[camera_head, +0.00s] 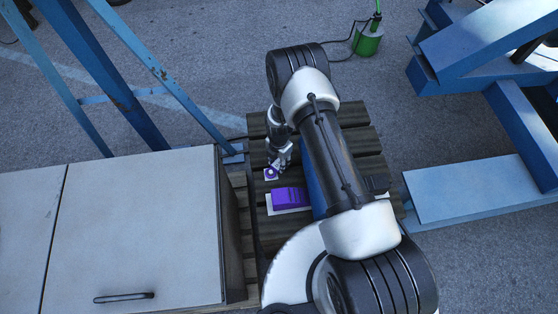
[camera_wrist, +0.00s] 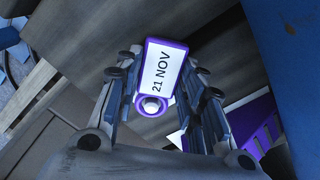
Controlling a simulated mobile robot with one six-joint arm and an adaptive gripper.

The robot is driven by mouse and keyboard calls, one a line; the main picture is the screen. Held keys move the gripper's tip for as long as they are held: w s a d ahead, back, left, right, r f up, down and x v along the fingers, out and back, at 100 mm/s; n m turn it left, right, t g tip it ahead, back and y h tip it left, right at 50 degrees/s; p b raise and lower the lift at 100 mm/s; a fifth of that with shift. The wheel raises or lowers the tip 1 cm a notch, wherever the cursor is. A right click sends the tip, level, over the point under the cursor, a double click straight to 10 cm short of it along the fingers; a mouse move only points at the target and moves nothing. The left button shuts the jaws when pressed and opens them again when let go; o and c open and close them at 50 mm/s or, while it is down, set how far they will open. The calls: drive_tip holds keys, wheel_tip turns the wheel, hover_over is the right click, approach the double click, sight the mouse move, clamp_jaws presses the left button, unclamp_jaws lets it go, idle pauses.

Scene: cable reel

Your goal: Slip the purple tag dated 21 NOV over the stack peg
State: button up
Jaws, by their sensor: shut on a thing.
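The tag (camera_wrist: 166,72) has a purple border and a white face reading "21 NOV". In the wrist view it lies between the two fingers of my gripper (camera_wrist: 157,62), which is shut on it. The tag's purple ring end points toward the wrist camera. A pale round thing (camera_wrist: 152,105) shows inside the ring. I cannot tell whether the ring is around the stack peg or only above it. In the head view my gripper (camera_head: 279,163) points down over the slatted wooden top, with a small purple ring on a white patch (camera_head: 271,174) at its tip.
A purple block (camera_head: 290,197) lies on a white sheet just in front of the gripper; its edge shows in the wrist view (camera_wrist: 258,122). A grey cabinet (camera_head: 140,235) stands to the left. Blue steel frames (camera_head: 480,195) stand on the right. A dark slatted pallet (camera_head: 355,118) lies beneath.

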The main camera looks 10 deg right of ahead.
drive_tip(key=shift+f+b, duration=0.35)
drive_tip(key=shift+b, duration=0.05)
drive_tip(key=o, duration=1.1)
drive_tip(key=shift+o, duration=0.2)
wheel_tip(320, 180, up, 12)
